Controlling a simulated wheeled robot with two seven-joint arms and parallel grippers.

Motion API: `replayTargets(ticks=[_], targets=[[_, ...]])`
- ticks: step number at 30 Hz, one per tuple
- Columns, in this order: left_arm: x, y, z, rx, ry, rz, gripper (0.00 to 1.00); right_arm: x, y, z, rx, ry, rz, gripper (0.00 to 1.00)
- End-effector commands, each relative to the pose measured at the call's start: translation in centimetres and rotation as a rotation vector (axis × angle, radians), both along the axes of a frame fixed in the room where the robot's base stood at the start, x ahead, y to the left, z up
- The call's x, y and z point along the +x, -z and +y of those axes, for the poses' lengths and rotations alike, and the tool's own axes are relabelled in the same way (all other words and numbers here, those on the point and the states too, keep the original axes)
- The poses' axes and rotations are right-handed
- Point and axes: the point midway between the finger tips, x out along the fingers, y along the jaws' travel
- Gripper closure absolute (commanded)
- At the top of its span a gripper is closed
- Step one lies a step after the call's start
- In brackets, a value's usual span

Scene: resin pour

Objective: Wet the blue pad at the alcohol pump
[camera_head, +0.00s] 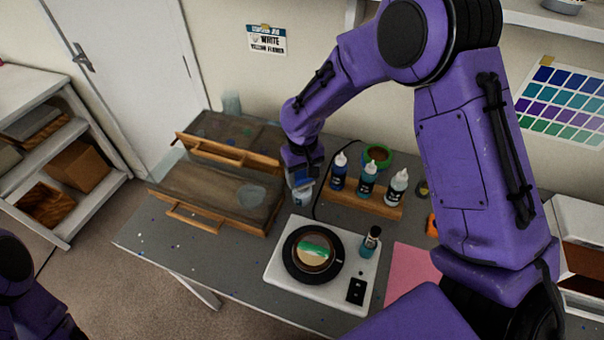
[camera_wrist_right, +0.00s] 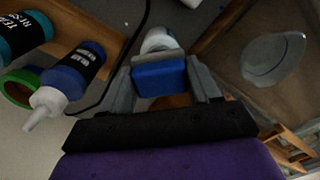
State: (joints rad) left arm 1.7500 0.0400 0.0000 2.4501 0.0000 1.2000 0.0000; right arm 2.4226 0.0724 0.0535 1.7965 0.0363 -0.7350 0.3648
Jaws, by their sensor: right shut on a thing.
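The blue pad (camera_wrist_right: 160,78) is between the fingers of my right gripper (camera_wrist_right: 163,72), which is shut on it. A white round top, which looks like the alcohol pump (camera_wrist_right: 159,39), shows just beyond the pad in the right wrist view. In the head view my right gripper (camera_head: 301,177) points down over a small pale container (camera_head: 303,195), likely the same pump, beside the wooden tray. The gripper hides its upper part. I cannot tell whether pad and pump touch. Only part of my left arm shows at the lower left; its gripper is out of view.
Dropper bottles (camera_head: 367,181) stand in a wooden rack (camera_head: 345,197) right of the gripper, with a green tape roll (camera_head: 378,154) behind. Wooden trays (camera_head: 215,197) lie left.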

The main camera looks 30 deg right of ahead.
Motion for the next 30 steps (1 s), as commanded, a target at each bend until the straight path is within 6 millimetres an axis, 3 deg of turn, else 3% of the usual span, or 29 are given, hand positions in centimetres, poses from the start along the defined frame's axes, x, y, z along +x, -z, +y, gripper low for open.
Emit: replayTargets(ticks=[30], targets=[[0.0,0.4,0.0,0.000,0.000,0.000,0.00,0.0,1.3,0.0,0.000,0.000,0.000,0.63]])
